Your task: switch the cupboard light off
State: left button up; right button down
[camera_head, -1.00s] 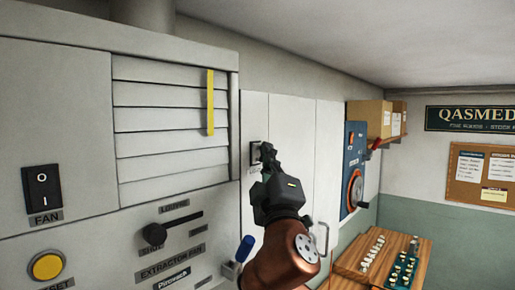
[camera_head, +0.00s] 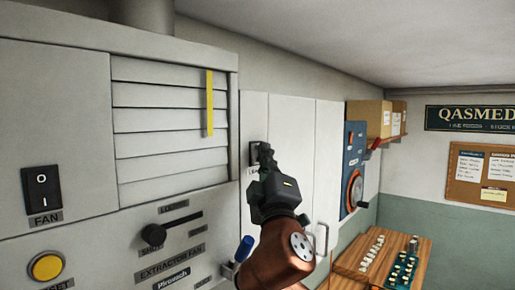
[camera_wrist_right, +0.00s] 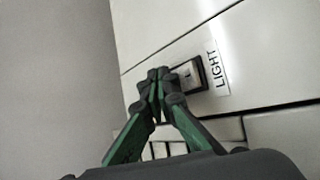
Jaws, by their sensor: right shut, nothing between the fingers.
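The light switch (camera_wrist_right: 190,74) is a small rocker in a dark frame on the pale cupboard front, beside a white label reading LIGHT (camera_wrist_right: 217,72). In the head view the switch (camera_head: 253,153) shows only in part behind my right gripper (camera_head: 266,150). My right gripper is shut and empty, with its fingertips at the switch; its closed fingers also show in the right wrist view (camera_wrist_right: 157,78). They overlap the rocker's near edge there, and I cannot tell whether they touch it. Which way the rocker is tipped is unclear. My left gripper is not in view.
A grey extractor panel with a FAN switch (camera_head: 41,188), a yellow button (camera_head: 46,267) and a louvre lever (camera_head: 153,235) stands at left. A blue-handled lever (camera_head: 245,248) is near my right arm. A blue panel (camera_head: 354,150) and a wooden table (camera_head: 345,268) are at right.

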jog(key=shift+d, duration=0.1)
jog(key=shift+s+d+f+b, duration=0.15)
jog(key=shift+s+d+b, duration=0.35)
jog(key=shift+d, duration=0.1)
dwell(0.3)
jog(key=shift+s+d+f+b, duration=0.15)
jog(key=shift+s+d+b, duration=0.55)
jog(key=shift+d, duration=0.3)
jog(key=shift+s+d+f+b, duration=0.15)
jog(key=shift+s+d+b, duration=0.55)
jog(key=shift+d, duration=0.25)
